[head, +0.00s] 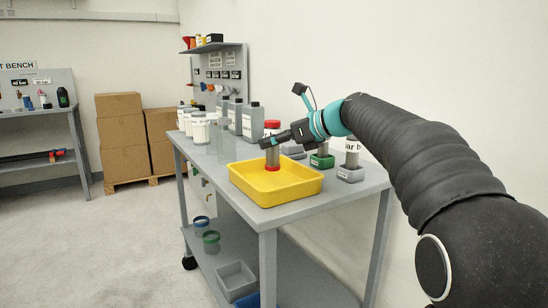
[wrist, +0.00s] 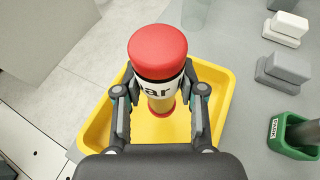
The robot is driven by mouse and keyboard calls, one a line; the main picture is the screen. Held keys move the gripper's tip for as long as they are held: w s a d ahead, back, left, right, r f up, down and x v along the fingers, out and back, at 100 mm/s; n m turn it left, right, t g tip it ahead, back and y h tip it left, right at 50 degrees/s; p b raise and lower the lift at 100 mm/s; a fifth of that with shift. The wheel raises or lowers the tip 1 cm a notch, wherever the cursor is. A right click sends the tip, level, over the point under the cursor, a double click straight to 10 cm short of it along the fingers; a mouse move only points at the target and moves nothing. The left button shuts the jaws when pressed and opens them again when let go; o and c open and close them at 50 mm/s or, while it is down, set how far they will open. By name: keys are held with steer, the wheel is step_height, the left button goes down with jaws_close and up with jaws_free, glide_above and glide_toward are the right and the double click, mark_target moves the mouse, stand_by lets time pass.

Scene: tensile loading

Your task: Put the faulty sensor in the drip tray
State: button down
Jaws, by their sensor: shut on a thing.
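The sensor with a red cap and a white label ending in "ar" (wrist: 158,72) is upright in my gripper (wrist: 160,97). Its red lower end shows in the head view (head: 273,166). The fingers close on its two sides below the cap. In the head view my gripper (head: 270,142) reaches in from the right. The yellow drip tray (head: 302,188) lies under the sensor, its rim also in the wrist view (wrist: 85,140). The sensor's lower end is within the tray's outline; I cannot tell whether it touches the floor.
A green holder (wrist: 290,146) with a grey cylinder stands right of the tray. A grey holder (head: 350,174) carries another sensor (head: 352,153). Pale and grey blocks (wrist: 283,68) lie nearby. Bottles and jars (head: 200,130) crowd the back of the grey cart (head: 290,210).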

mark_target(279, 153)
steer(key=shift+f+b, duration=0.45)
steer(key=shift+f, duration=1.45)
steer(key=shift+f, duration=0.1)
steer(key=c, duration=0.7)
jaws_free()
steer(key=v, duration=1.2)
